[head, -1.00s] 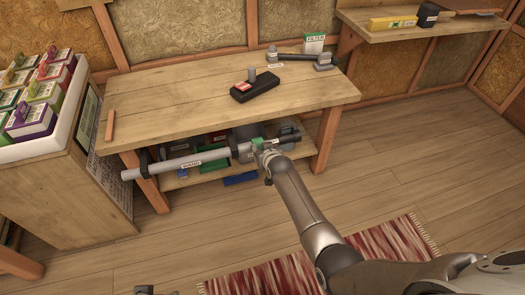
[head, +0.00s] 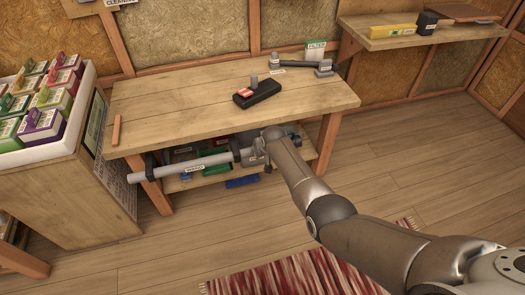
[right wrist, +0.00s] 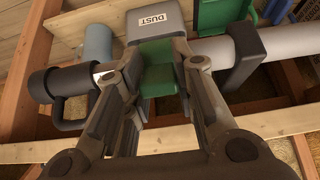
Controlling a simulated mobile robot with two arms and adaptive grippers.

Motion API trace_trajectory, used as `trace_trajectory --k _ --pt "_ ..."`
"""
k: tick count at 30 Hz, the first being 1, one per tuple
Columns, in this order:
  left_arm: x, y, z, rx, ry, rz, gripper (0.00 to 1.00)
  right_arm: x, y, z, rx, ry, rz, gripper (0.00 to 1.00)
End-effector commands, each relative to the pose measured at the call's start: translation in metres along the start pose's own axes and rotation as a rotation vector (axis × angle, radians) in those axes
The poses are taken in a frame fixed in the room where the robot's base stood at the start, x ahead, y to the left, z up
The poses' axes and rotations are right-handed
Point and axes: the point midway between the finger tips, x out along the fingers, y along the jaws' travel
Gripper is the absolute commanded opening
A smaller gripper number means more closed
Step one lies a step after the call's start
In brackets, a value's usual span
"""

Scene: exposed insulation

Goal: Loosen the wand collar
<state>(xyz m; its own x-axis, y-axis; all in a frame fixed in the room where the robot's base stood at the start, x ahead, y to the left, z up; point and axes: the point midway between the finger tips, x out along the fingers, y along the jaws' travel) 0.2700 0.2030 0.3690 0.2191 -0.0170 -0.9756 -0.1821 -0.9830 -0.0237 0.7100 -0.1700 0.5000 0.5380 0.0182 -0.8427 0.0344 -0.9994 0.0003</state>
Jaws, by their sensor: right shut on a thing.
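The wand (head: 195,165) is a long pale grey tube with a WAND label, lying level along the front of the workbench below its top. It also shows in the right wrist view (right wrist: 225,48). A green collar-like piece (right wrist: 158,80) sits on its line, by a grey block labelled DUST (right wrist: 150,22). My right gripper (right wrist: 160,70) is shut on this green piece, one finger on each side. In the head view my right gripper (head: 258,150) is partly hidden by my wrist, which covers the green piece. My left gripper is not in view.
The workbench top (head: 190,95) holds a dark device (head: 257,92) with a red label and a grey tool (head: 300,62). Blue and green items lie on the shelf below. A cabinet with a white tray of coloured boxes (head: 45,100) stands left. Floor at right is clear.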

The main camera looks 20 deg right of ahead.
Motion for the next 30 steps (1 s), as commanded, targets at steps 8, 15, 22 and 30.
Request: trace_trajectory --k 8,15,22,30 --pt "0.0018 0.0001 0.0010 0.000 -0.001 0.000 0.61 -0.0021 0.0001 -0.0084 0.001 0.000 0.000 0.00" --pt "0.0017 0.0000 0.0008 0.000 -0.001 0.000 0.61 -0.0022 0.0002 -0.0085 0.001 0.000 0.000 0.00" --pt "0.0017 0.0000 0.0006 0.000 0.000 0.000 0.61 -0.0013 0.0001 -0.0054 0.001 -0.006 0.000 0.46" --pt "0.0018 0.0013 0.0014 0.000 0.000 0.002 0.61 -0.0009 0.0000 -0.0031 0.000 -0.011 0.000 0.46"
